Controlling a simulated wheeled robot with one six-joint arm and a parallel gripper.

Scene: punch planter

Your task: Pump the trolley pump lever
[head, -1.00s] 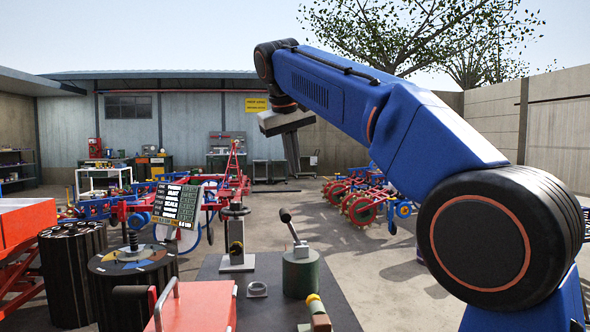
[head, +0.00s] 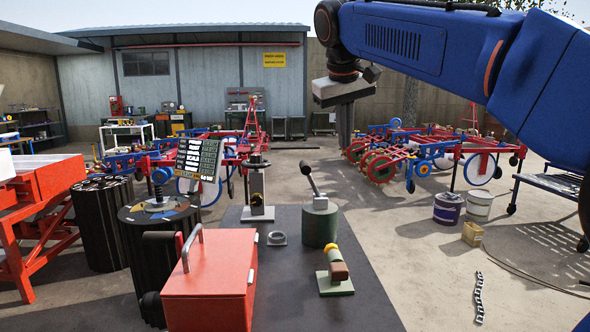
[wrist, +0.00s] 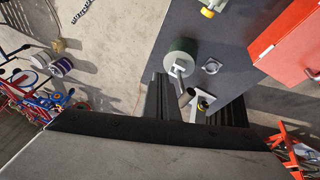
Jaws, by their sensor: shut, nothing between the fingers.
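A lever (head: 309,177) with a dark knob stands tilted up to the left on a green round block (head: 320,227) on the dark bench. It also shows in the wrist view (wrist: 186,93), beside my fingers. I cannot tell whether it is the trolley pump lever. A red trolley (head: 35,205) on crossed legs stands at the left; no lever on it is clear. My gripper (head: 345,143) is shut and empty, pointing down, above and right of the green block in the head view. Its dark fingers also show in the wrist view (wrist: 162,76).
A red toolbox (head: 210,280), a grey ring (head: 277,238) and a yellow-tipped piece (head: 335,272) are on the dark bench (head: 300,308). Black ribbed drums (head: 103,232) stand left. Red and blue machinery (head: 440,150) lies behind right. Buckets (head: 447,208) stand on open floor.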

